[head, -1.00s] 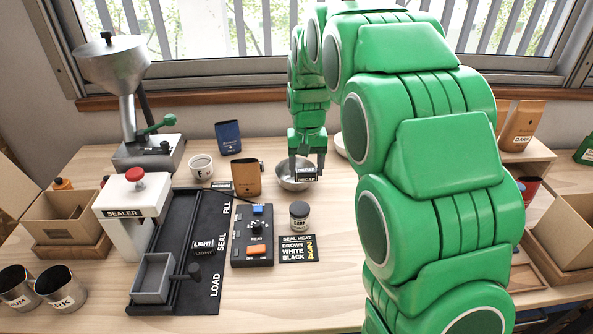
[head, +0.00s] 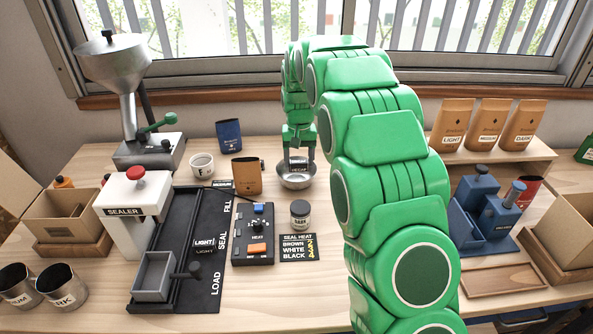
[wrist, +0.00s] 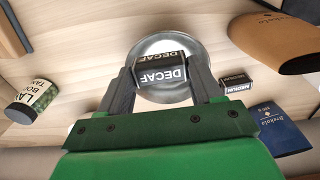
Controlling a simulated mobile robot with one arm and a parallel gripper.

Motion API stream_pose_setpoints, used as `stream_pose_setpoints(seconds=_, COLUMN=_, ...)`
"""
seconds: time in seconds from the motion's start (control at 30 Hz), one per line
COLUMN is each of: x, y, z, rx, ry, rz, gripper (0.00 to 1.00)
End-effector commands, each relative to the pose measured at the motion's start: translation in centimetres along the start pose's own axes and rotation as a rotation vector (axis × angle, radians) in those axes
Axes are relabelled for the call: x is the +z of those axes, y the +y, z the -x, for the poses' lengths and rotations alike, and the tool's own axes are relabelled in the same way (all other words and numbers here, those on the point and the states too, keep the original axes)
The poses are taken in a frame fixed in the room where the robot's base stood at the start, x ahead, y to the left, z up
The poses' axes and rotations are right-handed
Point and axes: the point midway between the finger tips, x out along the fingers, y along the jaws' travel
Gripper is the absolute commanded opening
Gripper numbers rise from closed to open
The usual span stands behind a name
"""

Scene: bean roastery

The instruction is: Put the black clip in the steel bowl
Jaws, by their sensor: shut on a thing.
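The black clip, a small dark block lettered DECAF (wrist: 161,71), is between the two fingers of my gripper (wrist: 161,84) in the wrist view. In the head view my gripper (head: 298,167) points down with the clip over the steel bowl (head: 296,183). The round, shiny bowl also shows behind the clip in the wrist view (wrist: 150,44). The clip overlaps the bowl in both views. I cannot tell the exact height of the clip above the bowl's bottom.
A brown pouch (head: 247,177) and a white cup (head: 202,166) stand left of the bowl. A dark jar (head: 299,214) stands in front of it. A small black MEDIUM block (wrist: 236,82) lies near the bowl. The sealer (head: 133,208) is further left.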

Motion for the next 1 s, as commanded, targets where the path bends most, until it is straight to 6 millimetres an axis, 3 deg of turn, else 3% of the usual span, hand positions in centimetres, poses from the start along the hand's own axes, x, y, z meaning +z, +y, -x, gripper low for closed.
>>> stream_pose_setpoints(seconds=0.4, x=-3.0, y=-0.4, z=-3.9, rx=0.000, ry=-0.002, rz=0.000, gripper=0.37)
stream_pose_setpoints(seconds=0.73, x=-3.8, y=-0.5, z=-4.8, rx=0.000, ry=-0.001, rz=0.000, gripper=0.37)
stream_pose_setpoints(seconds=1.0, x=-3.8, y=-0.5, z=-7.8, rx=0.000, ry=-0.002, rz=0.000, gripper=0.37)
